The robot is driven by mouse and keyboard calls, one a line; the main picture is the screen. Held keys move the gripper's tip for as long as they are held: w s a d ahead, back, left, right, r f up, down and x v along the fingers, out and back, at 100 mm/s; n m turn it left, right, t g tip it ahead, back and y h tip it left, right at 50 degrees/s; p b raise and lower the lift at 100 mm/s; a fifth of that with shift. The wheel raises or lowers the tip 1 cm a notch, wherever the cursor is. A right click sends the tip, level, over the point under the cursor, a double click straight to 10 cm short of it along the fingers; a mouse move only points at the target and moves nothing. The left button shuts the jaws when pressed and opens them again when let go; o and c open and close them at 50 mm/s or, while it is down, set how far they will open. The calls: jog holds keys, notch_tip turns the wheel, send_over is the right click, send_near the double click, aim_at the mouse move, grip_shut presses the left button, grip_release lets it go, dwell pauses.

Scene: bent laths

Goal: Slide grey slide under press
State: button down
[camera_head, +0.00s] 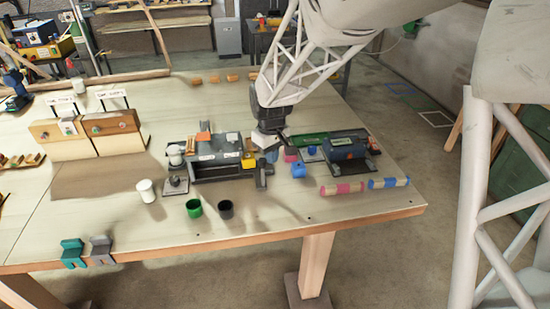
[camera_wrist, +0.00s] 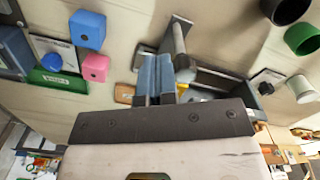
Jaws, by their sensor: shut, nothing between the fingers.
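My gripper (camera_head: 271,142) is shut and empty, above the right end of a dark grey press-like housing (camera_head: 222,172). Its closed fingers (camera_wrist: 160,66) show in the wrist view beside a grey bar (camera_wrist: 180,42) at that housing's end. A grey plate with a grey knob (camera_head: 175,185), which looks like the grey slide, lies left of the housing, apart from my gripper. In the wrist view its dark knob (camera_wrist: 266,88) shows at right. The housing's inside is mostly hidden.
A blue-grey device (camera_head: 347,146) stands at right, beside a plate with a blue knob (camera_wrist: 52,62). Pink (camera_wrist: 95,68) and blue (camera_wrist: 88,29) blocks lie near it. Green (camera_head: 194,208) and black (camera_head: 226,210) cups and a white cup (camera_head: 146,190) stand in front.

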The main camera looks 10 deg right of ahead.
jog(key=a, duration=1.2)
dwell(3.7)
jog(key=shift+d, duration=0.55)
jog(key=shift+r, duration=0.1)
dwell(0.5)
notch_tip(320, 180, up, 6)
jog(key=shift+f, duration=0.1)
dwell(0.8)
jog(key=shift+d, duration=0.1)
